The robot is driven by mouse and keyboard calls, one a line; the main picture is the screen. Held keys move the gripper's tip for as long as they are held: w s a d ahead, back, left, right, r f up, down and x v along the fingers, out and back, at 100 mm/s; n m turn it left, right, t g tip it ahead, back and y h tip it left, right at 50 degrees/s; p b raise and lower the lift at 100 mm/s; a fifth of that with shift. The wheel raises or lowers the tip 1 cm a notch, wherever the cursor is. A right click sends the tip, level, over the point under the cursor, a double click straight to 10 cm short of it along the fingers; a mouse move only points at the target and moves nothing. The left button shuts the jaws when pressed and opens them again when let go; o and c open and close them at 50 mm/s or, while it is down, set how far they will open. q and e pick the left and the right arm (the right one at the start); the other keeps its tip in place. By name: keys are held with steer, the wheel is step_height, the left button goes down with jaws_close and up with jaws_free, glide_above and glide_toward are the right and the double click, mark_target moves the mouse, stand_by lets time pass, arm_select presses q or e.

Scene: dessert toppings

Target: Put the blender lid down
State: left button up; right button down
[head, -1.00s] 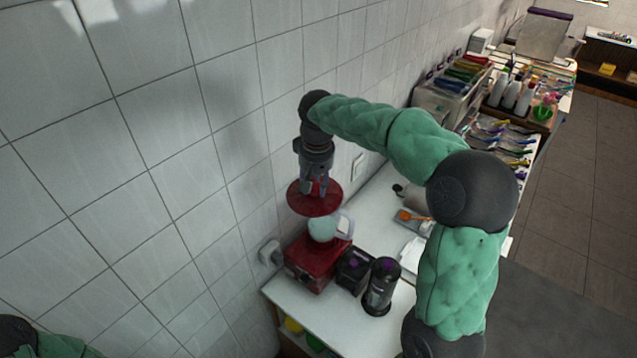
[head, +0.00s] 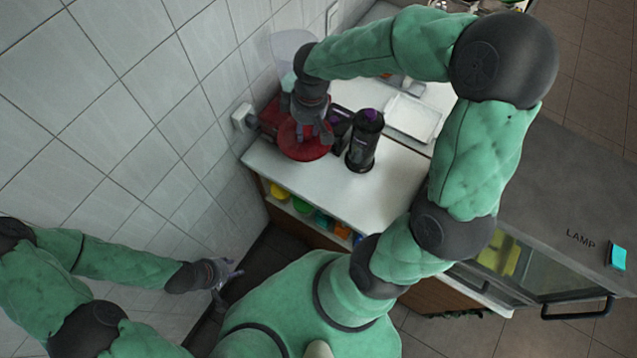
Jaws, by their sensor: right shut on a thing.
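The blender lid is a round red disc (head: 304,150). My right gripper (head: 308,138) is shut on it from above and covers part of its top. The lid is at the front left part of the white counter, in front of the blender; whether it touches the counter cannot be told. The blender has a red base (head: 270,115) and a clear jug (head: 291,50) with pale green contents, partly hidden by my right gripper and forearm. My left gripper (head: 232,284) is low at the left near the wall, away from the counter; its fingers look spread and empty.
A black bottle with a purple top (head: 364,142) stands just right of the lid, with a dark box (head: 342,122) beside it. A white tray (head: 412,117) lies farther right. The counter's (head: 330,190) front part is clear. Colourful bowls (head: 301,206) sit on the shelf below.

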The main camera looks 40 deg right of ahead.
steer(key=s+a+f+n+b, duration=0.2)
steer(key=s+f+n, duration=0.1)
steer(key=s+f, duration=0.35)
steer(key=s+a+f+n+b, duration=0.25)
steer(key=s+f, duration=0.25)
steer(key=f, duration=0.3)
steer(key=shift+m, duration=0.25)
steer(key=w+d+f, duration=0.2)
steer(key=w+f, duration=0.1)
steer(key=w+d+f, duration=0.3)
steer(key=w, duration=0.1)
steer(key=w+d+f+b, duration=0.1)
steer(key=w+d+f, duration=0.2)
steer(key=shift+w, duration=0.2)
steer(key=shift+w+d+f+b, duration=0.1)
steer(key=shift+f+b, duration=0.15)
steer(key=shift+f, duration=0.7)
steer(key=shift+w+d+f+b, duration=0.1)
steer(key=shift+f+b, duration=0.15)
steer(key=shift+f, duration=0.65)
steer(key=c, duration=0.8)
jaws_free()
steer(key=shift+f, duration=0.1)
steer(key=shift+c, duration=0.2)
